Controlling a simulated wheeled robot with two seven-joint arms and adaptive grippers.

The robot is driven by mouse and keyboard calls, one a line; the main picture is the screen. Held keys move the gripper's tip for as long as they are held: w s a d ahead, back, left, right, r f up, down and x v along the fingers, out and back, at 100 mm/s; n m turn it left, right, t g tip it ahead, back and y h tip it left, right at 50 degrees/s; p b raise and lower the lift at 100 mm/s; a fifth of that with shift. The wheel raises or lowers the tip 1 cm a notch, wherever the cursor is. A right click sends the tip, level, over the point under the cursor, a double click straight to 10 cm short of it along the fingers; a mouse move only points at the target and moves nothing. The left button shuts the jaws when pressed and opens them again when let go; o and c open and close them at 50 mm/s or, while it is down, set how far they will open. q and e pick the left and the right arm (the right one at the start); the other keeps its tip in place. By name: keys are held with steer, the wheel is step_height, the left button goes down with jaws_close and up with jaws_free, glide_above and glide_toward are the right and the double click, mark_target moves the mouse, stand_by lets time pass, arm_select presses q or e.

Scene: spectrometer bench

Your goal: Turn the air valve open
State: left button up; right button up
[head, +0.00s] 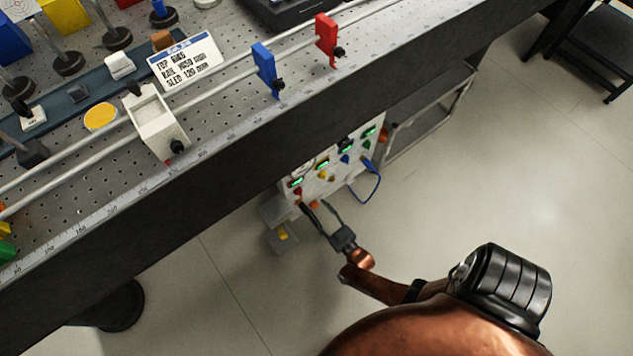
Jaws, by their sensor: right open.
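A light control panel (312,166) stands under the bench's front edge. It carries green-lit displays and several small coloured knobs and fittings. I cannot tell for certain which fitting is the air valve. My right gripper (316,206) reaches up to the panel's lower left edge with its two dark fingers apart. A small orange part shows between or just behind the fingertips; I cannot tell whether they touch it. My left gripper is not in view.
The perforated bench (225,120) overhangs the panel, with its dark front edge above my gripper. Rails with a blue clamp (264,67) and a red clamp (326,38) run along it. A blue cable (378,186) hangs at the panel's right.

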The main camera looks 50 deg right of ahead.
steer(key=shift+w, duration=0.15)
steer(key=shift+c, duration=0.4)
jaws_close()
